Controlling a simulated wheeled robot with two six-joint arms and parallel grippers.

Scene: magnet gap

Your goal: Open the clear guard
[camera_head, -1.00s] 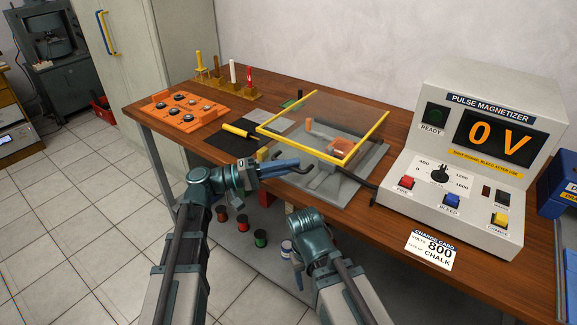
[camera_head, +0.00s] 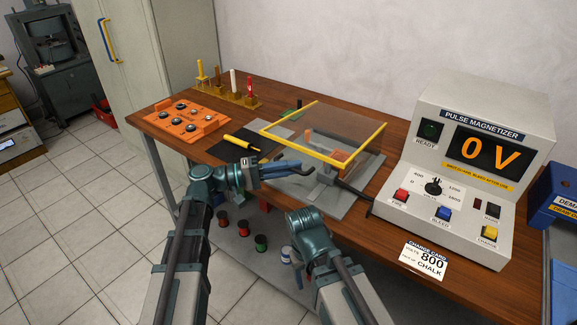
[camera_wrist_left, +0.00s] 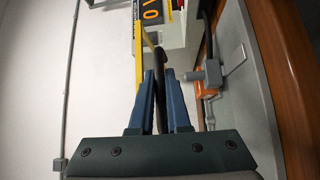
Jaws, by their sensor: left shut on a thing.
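The clear guard (camera_head: 335,135) is a transparent panel with a yellow frame, standing over a grey fixture (camera_head: 345,206) on the bench. It also shows edge-on by its yellow frame (camera_wrist_left: 138,45) in the left wrist view. My left gripper (camera_head: 299,166) is at the guard's front edge. Its blue fingers (camera_wrist_left: 160,85) are closed on a dark bar-like handle beside the yellow frame. The exact contact is partly hidden by the fingers. My right arm is folded low in front of the bench, and its fingers cannot be made out.
The pulse magnetizer (camera_head: 455,170) stands at right, reading 0 V. A charge card (camera_head: 426,262) lies at the front edge. An orange tray (camera_head: 180,120), a yellow-handled tool (camera_head: 240,142) and a peg rack (camera_head: 228,96) are at left. Several spools (camera_head: 243,228) sit below the bench.

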